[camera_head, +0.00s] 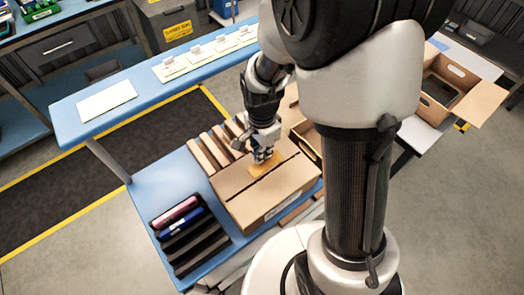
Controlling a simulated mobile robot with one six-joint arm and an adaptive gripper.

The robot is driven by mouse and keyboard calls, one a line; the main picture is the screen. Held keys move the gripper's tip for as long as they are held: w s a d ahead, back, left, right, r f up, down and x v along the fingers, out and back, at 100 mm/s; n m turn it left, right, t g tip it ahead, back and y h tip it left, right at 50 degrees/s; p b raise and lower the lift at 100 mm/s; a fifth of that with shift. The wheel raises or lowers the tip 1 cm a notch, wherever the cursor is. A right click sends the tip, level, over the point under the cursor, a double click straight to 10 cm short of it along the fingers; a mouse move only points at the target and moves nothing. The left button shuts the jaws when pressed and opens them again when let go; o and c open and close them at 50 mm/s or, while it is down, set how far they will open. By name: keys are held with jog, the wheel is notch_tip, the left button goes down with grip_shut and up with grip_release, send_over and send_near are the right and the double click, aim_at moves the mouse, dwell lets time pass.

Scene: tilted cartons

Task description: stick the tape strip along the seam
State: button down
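A closed brown carton (262,201) sits tilted on the blue table in the middle of the view. A dark seam line (238,194) runs across its top. A small tan-orange tape strip (265,165) lies at the far part of the carton top, right under my gripper (263,155). My gripper points down over the carton, with its fingers at or just above the strip. The fingertips are small and partly overlap the strip, so I cannot tell whether they grip it. Part of the seam near the gripper is hidden.
A black tray (190,238) with a pink and a blue item stands at the table's (150,190) near left. Several brown cardboard pieces (212,148) stand behind the carton. An open carton (458,88) is at the right. A raised blue shelf (72,118) holds white cards.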

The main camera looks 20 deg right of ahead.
aim_at(262, 165)
jog(key=shift+f+b, duration=2.5)
jog(key=shift+f, duration=0.8)
jog(key=shift+f, duration=0.2)
jog(key=c, duration=1.7)
grip_release()
jog(key=shift+r, duration=0.1)
notch_tip(262, 165, up, 12)
jog(key=shift+f, duration=0.2)
jog(key=shift+r+p, duration=2.6)
jog(key=shift+r, duration=0.55)
